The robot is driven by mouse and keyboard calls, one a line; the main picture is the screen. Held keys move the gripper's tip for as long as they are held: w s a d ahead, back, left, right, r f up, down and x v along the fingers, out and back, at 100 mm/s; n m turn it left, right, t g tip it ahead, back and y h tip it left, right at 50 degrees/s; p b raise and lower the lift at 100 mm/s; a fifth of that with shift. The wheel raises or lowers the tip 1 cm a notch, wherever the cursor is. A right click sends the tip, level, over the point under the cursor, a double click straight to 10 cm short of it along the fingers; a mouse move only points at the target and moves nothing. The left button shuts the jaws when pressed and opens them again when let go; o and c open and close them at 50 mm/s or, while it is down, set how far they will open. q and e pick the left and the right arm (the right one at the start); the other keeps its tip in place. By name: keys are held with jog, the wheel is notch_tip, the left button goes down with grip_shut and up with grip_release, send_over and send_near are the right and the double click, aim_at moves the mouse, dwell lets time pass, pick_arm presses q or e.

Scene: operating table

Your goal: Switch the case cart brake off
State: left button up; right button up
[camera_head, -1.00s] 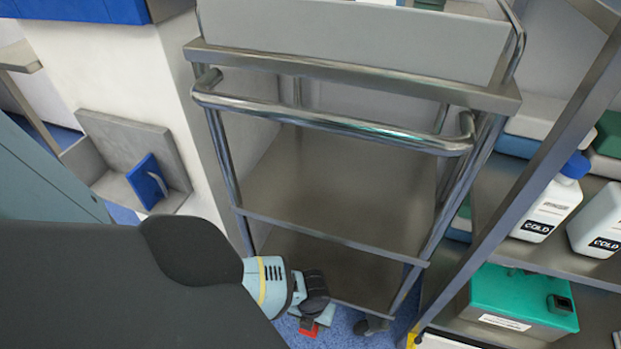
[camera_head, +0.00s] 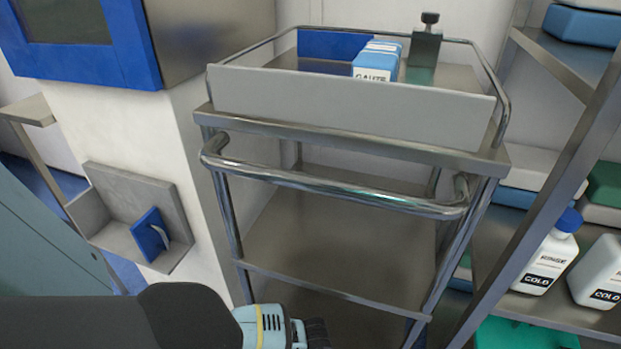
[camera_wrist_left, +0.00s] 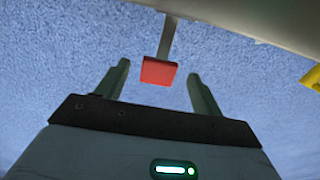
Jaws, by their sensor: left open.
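The case cart (camera_head: 350,150) is a steel trolley with a tubular push handle (camera_head: 330,188) and lower shelves. A red brake pedal (camera_wrist_left: 158,71) on a grey metal stem shows in the left wrist view. The pedal is out of the head view. My left gripper (camera_wrist_left: 159,72) is open, with one finger on each side of the pedal in the picture and a gap to both. I cannot tell how far beyond the fingertips the pedal is. In the head view my left wrist is low by the cart's lower shelf, and its fingers are cut off. My right gripper is not in view.
A blue-and-white package (camera_head: 376,62) sits on the cart top. A rack with bottles (camera_head: 545,255) stands close on the right. A wall box with a blue item (camera_head: 150,235) is on the left. A yellow part (camera_wrist_left: 312,77) is at the wrist view's right edge. Blue speckled floor is around the pedal.

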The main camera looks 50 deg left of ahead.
pick_arm(q)
notch_tip(320, 180, up, 5)
jog(key=shift+w+r+p, duration=0.1)
jog(key=shift+r+p, duration=0.05)
jog(key=shift+p, duration=0.85)
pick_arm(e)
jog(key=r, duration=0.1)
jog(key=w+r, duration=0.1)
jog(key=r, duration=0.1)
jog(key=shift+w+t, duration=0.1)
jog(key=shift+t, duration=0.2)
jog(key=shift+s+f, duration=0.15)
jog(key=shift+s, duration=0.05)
